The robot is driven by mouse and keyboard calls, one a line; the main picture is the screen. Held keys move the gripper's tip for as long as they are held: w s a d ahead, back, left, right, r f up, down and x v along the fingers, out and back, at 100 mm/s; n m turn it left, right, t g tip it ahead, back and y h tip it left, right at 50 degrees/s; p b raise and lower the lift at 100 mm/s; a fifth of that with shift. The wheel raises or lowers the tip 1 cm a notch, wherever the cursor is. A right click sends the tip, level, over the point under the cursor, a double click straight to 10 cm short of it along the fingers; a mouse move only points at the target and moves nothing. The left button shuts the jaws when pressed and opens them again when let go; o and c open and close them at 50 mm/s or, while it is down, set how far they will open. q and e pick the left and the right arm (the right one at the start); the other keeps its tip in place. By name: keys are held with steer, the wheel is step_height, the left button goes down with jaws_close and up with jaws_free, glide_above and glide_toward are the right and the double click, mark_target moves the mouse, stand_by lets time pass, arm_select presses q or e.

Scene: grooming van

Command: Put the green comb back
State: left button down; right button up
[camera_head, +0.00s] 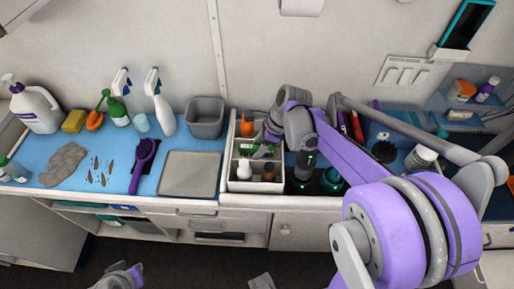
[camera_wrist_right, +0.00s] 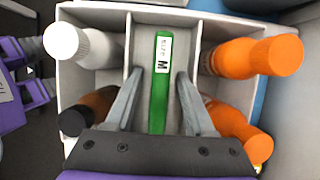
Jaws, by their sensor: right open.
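The green comb (camera_wrist_right: 159,105), with a white label reading size M, stands in the middle compartment of a white caddy (camera_head: 233,185), which also shows in the right wrist view (camera_wrist_right: 185,18). My right gripper (camera_wrist_right: 159,76) is open, with one finger on each side of the comb and a visible gap on both sides. In the head view the right gripper (camera_head: 264,147) is over the caddy, and only a little green shows there. The left gripper cannot be made out; a grey and purple part of mine shows at the bottom edge.
Bottles fill the caddy's side compartments: a white-capped bottle (camera_wrist_right: 85,48) on the left and an orange bottle (camera_wrist_right: 255,57) on the right. A grey bin (camera_head: 205,117) and a metal tray (camera_head: 188,174) stand left of it. A purple brush (camera_head: 143,160) lies farther left.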

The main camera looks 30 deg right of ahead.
steer(key=shift+r, duration=0.35)
steer(key=p+v, duration=0.1)
steer(key=v, duration=1)
steer(key=shift+d+r, duration=0.2)
steer(key=shift+r, duration=0.1)
steer(key=shift+s, duration=0.2)
